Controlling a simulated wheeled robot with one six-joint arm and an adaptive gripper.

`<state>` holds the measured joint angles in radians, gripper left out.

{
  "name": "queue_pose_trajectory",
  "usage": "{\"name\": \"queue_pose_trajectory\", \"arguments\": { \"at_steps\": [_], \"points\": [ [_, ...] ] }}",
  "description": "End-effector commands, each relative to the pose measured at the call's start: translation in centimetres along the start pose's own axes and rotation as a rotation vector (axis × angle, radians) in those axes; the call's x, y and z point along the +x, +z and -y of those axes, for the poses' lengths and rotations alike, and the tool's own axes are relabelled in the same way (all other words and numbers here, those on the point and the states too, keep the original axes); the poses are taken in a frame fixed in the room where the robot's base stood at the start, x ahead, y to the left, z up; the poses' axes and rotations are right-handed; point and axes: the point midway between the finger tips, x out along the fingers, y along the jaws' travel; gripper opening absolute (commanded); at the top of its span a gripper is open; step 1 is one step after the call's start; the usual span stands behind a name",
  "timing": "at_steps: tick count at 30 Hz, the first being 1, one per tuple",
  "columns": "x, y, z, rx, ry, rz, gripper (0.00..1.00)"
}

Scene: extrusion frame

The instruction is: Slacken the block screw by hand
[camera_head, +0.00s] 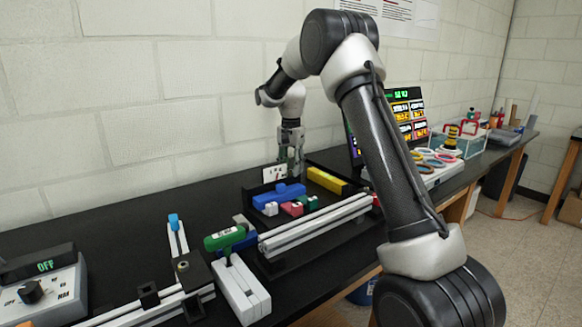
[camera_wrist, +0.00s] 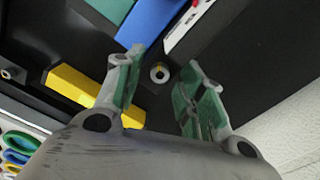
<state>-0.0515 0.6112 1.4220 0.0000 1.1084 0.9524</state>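My gripper (camera_head: 290,165) hangs over the far side of the bench, by the black tray. In the wrist view its two green-padded fingers (camera_wrist: 160,95) are apart with nothing held between them. A small round grey piece with a yellow centre (camera_wrist: 159,72) lies on the black surface below, showing between the fingertips; I cannot tell whether it is a screw. A black block (camera_head: 202,278) with a round metal screw-like head (camera_head: 183,266) sits on the pale extrusion rails at the front left, well away from my gripper.
The black tray (camera_head: 252,188) holds a blue block (camera_head: 280,194), a yellow block (camera_head: 327,180) and small coloured pieces. A white card (camera_head: 274,173) stands by my gripper. Pale rails (camera_head: 315,222) lie in front. A control box (camera_head: 42,290) reads OFF. The screen (camera_head: 408,115) stands right.

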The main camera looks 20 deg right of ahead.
Motion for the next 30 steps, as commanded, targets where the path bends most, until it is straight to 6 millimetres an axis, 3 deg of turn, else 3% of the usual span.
{"name": "queue_pose_trajectory", "arguments": {
  "at_steps": [1,6,19,30],
  "points": [
    [-0.01,0.00,0.00,0.000,0.000,0.000,0.26],
    [-0.02,0.00,0.00,0.000,0.000,0.000,0.00],
    [-0.03,-0.02,0.01,-0.067,0.000,-0.001,0.00],
    [-0.04,-0.03,0.03,-0.354,-0.001,-0.001,0.00]
  ]
}}
